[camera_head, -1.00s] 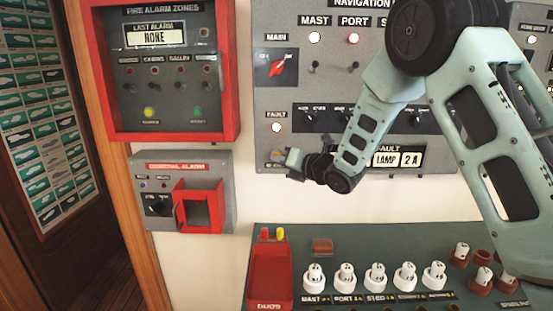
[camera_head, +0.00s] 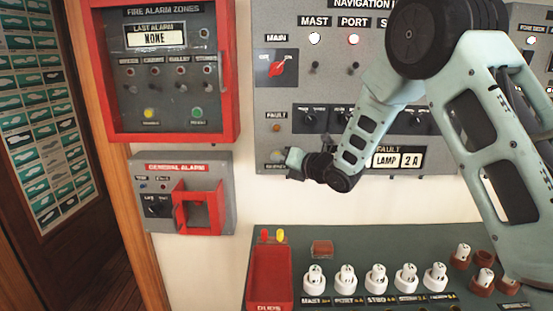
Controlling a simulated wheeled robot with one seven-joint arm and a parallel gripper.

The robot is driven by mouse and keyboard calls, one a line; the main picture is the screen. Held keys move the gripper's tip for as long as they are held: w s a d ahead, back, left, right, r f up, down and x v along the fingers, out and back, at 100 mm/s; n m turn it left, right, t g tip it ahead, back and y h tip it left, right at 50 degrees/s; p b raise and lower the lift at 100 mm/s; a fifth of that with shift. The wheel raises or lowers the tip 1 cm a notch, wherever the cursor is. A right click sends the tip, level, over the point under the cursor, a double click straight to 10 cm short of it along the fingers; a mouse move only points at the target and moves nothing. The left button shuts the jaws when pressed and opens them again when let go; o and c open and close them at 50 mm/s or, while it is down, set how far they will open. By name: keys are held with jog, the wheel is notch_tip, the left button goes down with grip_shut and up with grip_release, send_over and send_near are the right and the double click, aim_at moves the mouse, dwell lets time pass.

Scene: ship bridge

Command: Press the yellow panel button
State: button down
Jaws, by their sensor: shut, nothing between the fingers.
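My gripper (camera_head: 292,163) is at the lower left of the navigation light panel (camera_head: 283,93), its fingers closed and empty. A pale yellowish round button (camera_head: 277,155) sits on that panel just left of my fingertips. I cannot tell whether they touch it. Another yellow round button or lamp (camera_head: 149,114) is at the lower left of the fire alarm panel (camera_head: 165,95), inside its red frame, with a green one (camera_head: 197,113) to its right. My gripper is well to the right of those two.
The general alarm box (camera_head: 184,192) with its red guard is at lower left. The fault lamp (camera_head: 276,128) is above the pale button. Wall left of my gripper is clear.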

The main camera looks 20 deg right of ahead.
dwell(0.4)
jog(key=shift+s+a+b, duration=0.25)
jog(key=shift+s+b, duration=0.5)
jog(key=shift+b, duration=0.05)
jog(key=s+b, duration=0.1)
jog(key=s+a+b, duration=0.1)
jog(key=s, duration=0.1)
jog(key=s+b, duration=0.1)
jog(key=shift+s+a, duration=0.25)
jog(key=shift+s, duration=0.15)
dwell(0.3)
